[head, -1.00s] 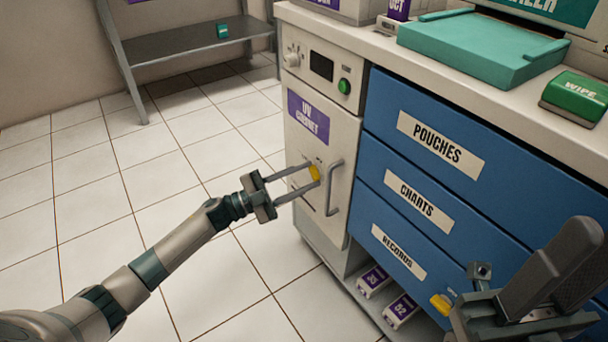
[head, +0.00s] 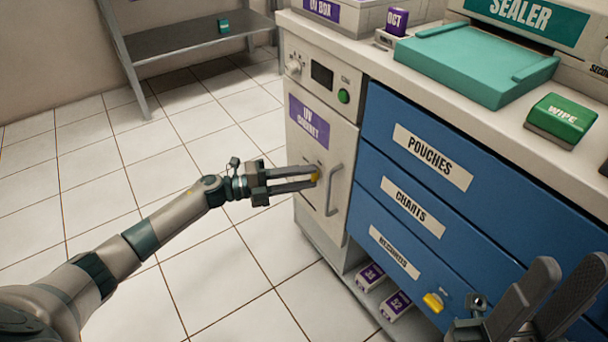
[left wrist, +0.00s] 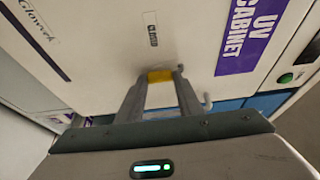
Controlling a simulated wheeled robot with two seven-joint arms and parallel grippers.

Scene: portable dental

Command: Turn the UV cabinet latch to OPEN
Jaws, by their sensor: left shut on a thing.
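The UV cabinet (head: 304,165) has a cream door with a purple label. Its small yellow latch (head: 316,174) sits on the door, left of the grey handle (head: 333,190). My left gripper (head: 313,178) is shut on the latch, with its fingers on either side of it. In the left wrist view the yellow latch (left wrist: 160,77) shows between the two fingertips, with a small label reading CLOSED above it. The fingers hide part of the latch and its markings in the head view. My right gripper (head: 535,300) is at the lower right, its two fingers apart and nothing between them.
Blue drawers marked POUCHES (head: 433,157), CHARTS and RECORDS stand right of the cabinet. A yellow knob (head: 433,302) is on the lowest drawer, near my right gripper. A green WIPE box (head: 561,119) and teal sealer are on the counter. The floor at left is clear.

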